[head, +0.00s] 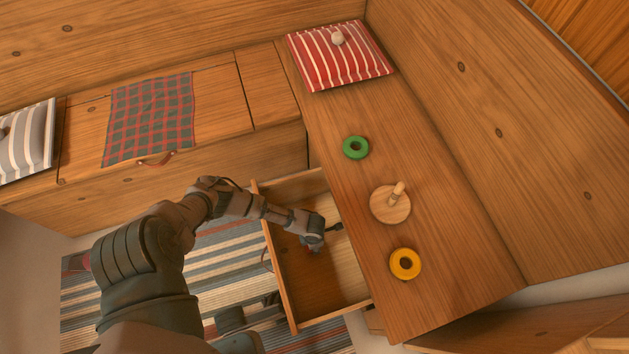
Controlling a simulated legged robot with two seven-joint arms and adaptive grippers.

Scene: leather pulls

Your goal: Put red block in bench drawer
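The bench drawer (283,282) is pulled out from under the right-hand bench and shows a bare wooden floor. My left gripper (327,238) is over the inside of the drawer, near its bench side. My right gripper is not in view.
On the bench top (455,290) lie a green ring (356,147), a wooden peg base (390,205) and a yellow ring (405,264). A red striped cushion (340,57) holds a pale ball (337,38). A plaid cloth (148,118) drapes the back bench. A striped rug (215,270) covers the floor.

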